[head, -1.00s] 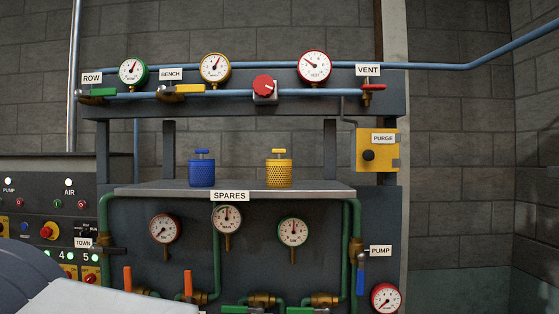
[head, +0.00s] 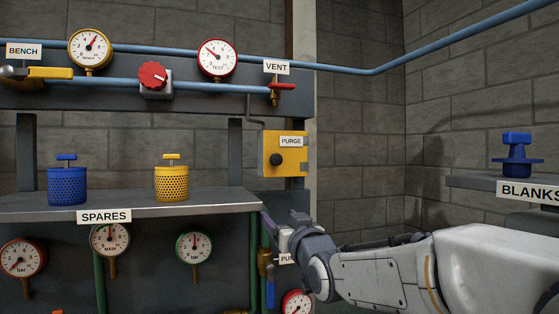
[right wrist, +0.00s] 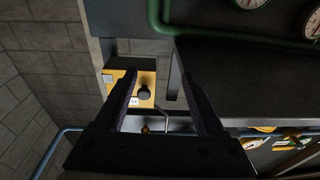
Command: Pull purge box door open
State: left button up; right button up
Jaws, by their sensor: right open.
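The yellow purge box (head: 287,139) hangs on the dark post under the VENT valve, with a white PURGE label (head: 291,141) and a round black knob (head: 276,159) on its door. The door looks closed. My right gripper (head: 284,222) is below the box, apart from it and empty. In the right wrist view my open right gripper (right wrist: 156,62) shows its two dark fingers, with the box (right wrist: 149,76) and its knob (right wrist: 144,92) beyond and between them. My left gripper is out of view.
The metal SPARES shelf (head: 190,207) lies to the left, holding a blue canister (head: 67,187) and a yellow canister (head: 171,184). A red VENT handle (head: 282,86) is above the box. The PUMP gauge (head: 297,303) is below. A BLANKS shelf (head: 470,183) is at right.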

aim_at(277, 161)
notch_tip(277, 161, up, 8)
jog(key=w+d+t, duration=0.2)
jog(key=t, duration=0.1)
jog(key=p+x, duration=0.6)
jog(key=x, duration=0.2)
jog(key=shift+w+d+r+p, duration=0.1)
jog(key=shift+r+p, duration=0.2)
jog(key=shift+p, duration=0.05)
jog(key=shift+w+a+r+p, duration=0.1)
jog(key=shift+w+a+p, duration=0.1)
jog(key=shift+w+p, duration=0.3)
jog(key=shift+w, duration=0.1)
jog(key=shift+c, duration=0.4)
grip_shut()
